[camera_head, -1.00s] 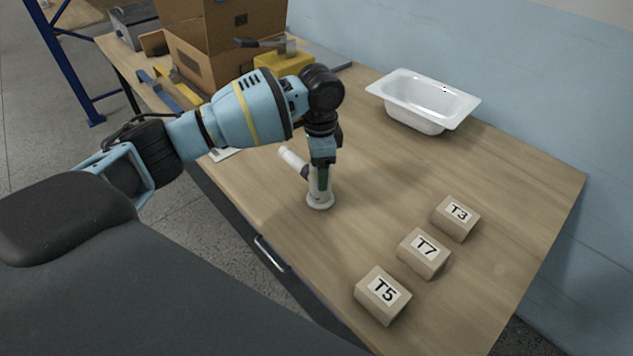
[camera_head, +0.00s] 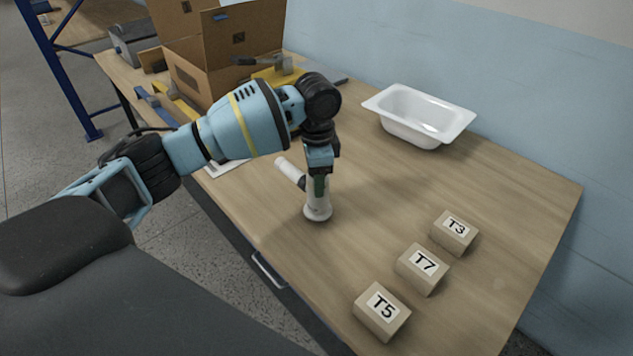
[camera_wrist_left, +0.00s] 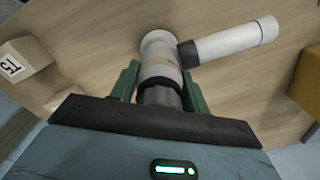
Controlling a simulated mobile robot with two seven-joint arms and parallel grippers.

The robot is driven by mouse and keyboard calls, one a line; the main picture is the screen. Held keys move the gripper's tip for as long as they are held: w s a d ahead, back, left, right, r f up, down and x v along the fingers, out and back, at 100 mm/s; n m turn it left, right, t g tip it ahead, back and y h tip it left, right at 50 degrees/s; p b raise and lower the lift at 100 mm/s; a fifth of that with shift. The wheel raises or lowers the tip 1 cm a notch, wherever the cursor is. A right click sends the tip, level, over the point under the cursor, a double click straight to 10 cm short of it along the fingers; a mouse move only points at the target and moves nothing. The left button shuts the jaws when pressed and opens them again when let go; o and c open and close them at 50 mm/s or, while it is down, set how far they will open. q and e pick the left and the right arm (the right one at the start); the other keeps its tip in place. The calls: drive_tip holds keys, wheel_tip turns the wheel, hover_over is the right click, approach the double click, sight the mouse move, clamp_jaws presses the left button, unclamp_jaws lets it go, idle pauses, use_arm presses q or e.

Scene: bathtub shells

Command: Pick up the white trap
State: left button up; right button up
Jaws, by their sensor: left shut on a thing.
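The white trap (camera_head: 317,211) stands upright on the wooden table, with a flared round base and a side pipe (camera_head: 289,172) pointing to the far left. My left gripper (camera_head: 319,187) points straight down and is shut on its upper part. In the left wrist view, the two green fingers (camera_wrist_left: 160,85) sit on either side of the trap's body, and the white side pipe (camera_wrist_left: 238,41) extends to the right with a dark collar. In the head view the base appears to rest on or just above the table; I cannot tell which. My right gripper is not in view.
A white bathtub shell (camera_head: 420,116) sits at the back right. Three blocks labelled T3 (camera_head: 455,233), T7 (camera_head: 423,269) and T5 (camera_head: 382,311) line the front right. Cardboard boxes (camera_head: 220,50) and tools stand at the back left. The table's middle right is clear.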

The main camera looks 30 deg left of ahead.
use_arm(q)
drive_tip(key=shift+s+d+r, duration=0.1)
drive_tip(key=shift+s+r, duration=0.1)
drive_tip(key=shift+r, duration=0.35)
drive_tip(key=shift+s+d+r, duration=0.1)
drive_tip(key=shift+s+r, duration=0.1)
drive_tip(key=shift+r, duration=0.35)
drive_tip(key=s+d+p, duration=0.1)
drive_tip(key=s+d, duration=0.1)
drive_tip(key=s, duration=0.5)
drive_tip(key=s+d+r+p, duration=0.1)
drive_tip(key=s+d, duration=0.2)
drive_tip(key=s, duration=0.4)
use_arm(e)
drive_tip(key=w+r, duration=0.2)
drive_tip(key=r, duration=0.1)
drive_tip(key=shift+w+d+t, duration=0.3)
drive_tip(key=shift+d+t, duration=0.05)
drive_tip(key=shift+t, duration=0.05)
use_arm(q)
drive_tip(key=shift+s, duration=0.2)
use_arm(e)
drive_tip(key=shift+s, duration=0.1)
